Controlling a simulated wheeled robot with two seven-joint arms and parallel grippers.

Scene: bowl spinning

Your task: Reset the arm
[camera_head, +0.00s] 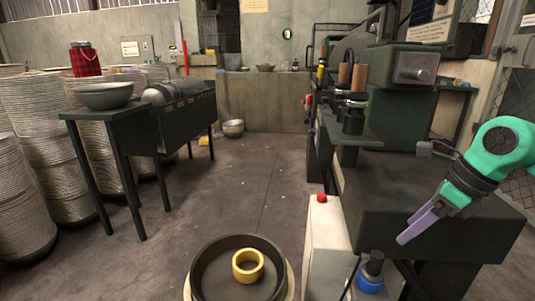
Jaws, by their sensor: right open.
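My right arm comes in from the right edge in green and black. My right gripper (410,233), with purple fingers, hangs in front of the dark machine bench (430,195). Its jaws are open and nothing shows between them. My left gripper is not in view. A dark round pan (206,246) stands at the bottom middle with a yellow ring (248,265) inside it. The pan is to the left of my right gripper and apart from it. A grey bowl (103,95) sits on the dark table at the left.
Tall stacks of bowls (20,200) line the left side. The dark table (140,110) stands beside them. A white box (327,245) with a red button (322,198) stands between the pan and the bench. The floor (235,185) in the middle is mostly clear.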

